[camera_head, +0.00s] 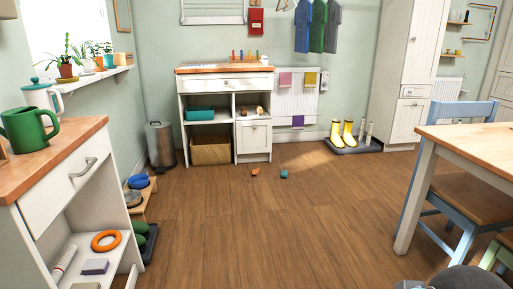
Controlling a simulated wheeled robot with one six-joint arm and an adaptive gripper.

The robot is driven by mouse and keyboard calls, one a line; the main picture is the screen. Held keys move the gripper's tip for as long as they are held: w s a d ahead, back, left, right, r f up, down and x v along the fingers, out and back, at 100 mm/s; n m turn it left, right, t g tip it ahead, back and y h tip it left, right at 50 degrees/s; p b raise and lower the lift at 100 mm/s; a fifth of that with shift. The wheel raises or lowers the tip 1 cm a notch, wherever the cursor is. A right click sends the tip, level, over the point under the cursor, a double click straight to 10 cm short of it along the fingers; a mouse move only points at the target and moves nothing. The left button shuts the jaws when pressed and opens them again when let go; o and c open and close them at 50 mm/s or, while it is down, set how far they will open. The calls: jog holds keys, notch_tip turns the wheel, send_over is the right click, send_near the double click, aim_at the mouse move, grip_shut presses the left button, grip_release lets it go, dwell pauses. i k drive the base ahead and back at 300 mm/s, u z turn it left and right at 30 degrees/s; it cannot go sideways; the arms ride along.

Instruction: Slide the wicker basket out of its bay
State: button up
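The wicker basket (211,151) is a brown box-shaped basket. It sits in the lower left bay of the white cabinet (240,142) with a wooden top, against the far wall. It rests low in the bay, near the floor, and its front faces me. Its back is hidden inside the bay. The shelf above it holds a rolled teal item (200,114). My gripper's fingers are not visible. Grey rounded parts at the bottom right edge look like my arm, far from the basket.
Two small objects, one orange (255,172) and one teal (284,174), lie on the floor before the cabinet. A grey bin (160,145) stands left of it. A table (470,143) with chairs is at right, a white counter (62,190) at left. The middle floor is clear.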

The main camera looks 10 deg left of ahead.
aim_at(206, 150)
jog(key=u, duration=0.4)
jog(key=i, duration=1.55)
jog(key=u, duration=0.8)
jog(key=i, duration=3.45)
jog(key=z, duration=0.05)
